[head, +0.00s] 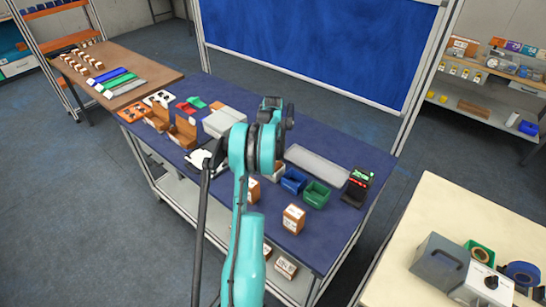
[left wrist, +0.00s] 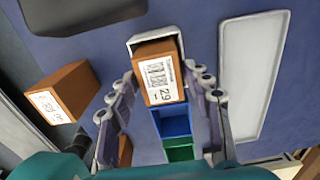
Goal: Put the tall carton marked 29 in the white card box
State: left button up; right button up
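The tall carton marked 29 (left wrist: 158,75) is between the fingers of my left gripper (left wrist: 160,70) in the left wrist view. Its brown side and white barcode label show. The fingertips appear to press on its two sides. The white card box (left wrist: 134,43) is just behind and below the carton, its rim showing around the carton's far end. How deep the carton sits relative to the box is hidden. In the head view the white card box (head: 279,173) shows partly beside my teal arm, which hides the gripper and carton. My right gripper is not in view.
A blue bin (head: 293,181) and a green bin (head: 316,194) stand in line beside the white box. Another carton (left wrist: 62,92) stands to the left in the wrist view; one (head: 293,219) stands near the table's front edge. A long pale tray (head: 318,164) lies behind the bins.

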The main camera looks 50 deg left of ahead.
pick_arm(q)
jog(key=shift+r, duration=0.1)
dwell(0.5)
jog(key=shift+r+p, duration=1.05)
jog(key=shift+r, duration=1)
jog(key=o, duration=0.6)
jog(key=shift+c, duration=0.2)
notch_tip(320, 180, up, 12)
